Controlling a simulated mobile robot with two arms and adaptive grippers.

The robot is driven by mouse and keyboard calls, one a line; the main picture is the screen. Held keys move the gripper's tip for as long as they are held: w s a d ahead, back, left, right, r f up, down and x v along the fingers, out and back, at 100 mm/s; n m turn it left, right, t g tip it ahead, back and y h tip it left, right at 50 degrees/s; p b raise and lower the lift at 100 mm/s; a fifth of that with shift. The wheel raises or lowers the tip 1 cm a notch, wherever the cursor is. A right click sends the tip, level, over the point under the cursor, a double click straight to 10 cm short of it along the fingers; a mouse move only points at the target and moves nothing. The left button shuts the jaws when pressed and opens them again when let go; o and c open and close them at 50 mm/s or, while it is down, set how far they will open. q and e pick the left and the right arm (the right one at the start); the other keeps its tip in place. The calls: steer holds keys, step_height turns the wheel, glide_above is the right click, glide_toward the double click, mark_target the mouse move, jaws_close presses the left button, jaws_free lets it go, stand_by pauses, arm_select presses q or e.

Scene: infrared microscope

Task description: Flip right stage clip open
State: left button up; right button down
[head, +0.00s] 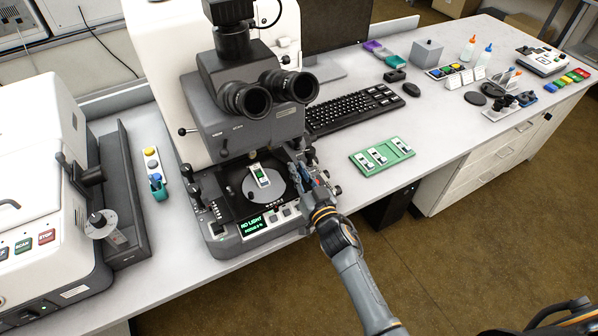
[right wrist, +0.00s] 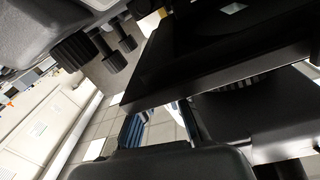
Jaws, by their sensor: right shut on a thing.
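The microscope (head: 240,120) stands on the bench with its black stage and a grey round plate (head: 250,188). A green-and-white slide (head: 260,174) lies on the plate. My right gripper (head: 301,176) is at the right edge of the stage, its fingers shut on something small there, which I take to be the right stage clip. The clip itself is hidden by the fingers, and its angle cannot be told. In the right wrist view the dark stage plate (right wrist: 225,45) fills the top, close above the fingers.
Black knobs (right wrist: 75,58) hang close by in the wrist view. A green slide holder (head: 371,171) and a keyboard (head: 350,110) lie to the right of the microscope. A lit display (head: 252,225) is at the microscope's front. The bench front right is clear.

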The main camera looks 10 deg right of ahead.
steer(key=c, duration=1.6)
jaws_free()
steer(key=shift+w+d+r, duration=0.1)
steer(key=shift+d+r, duration=0.05)
steer(key=shift+s+f, duration=0.2)
steer(key=shift+s, duration=0.25)
steer(key=v, duration=1.1)
steer(key=shift+d, duration=0.15)
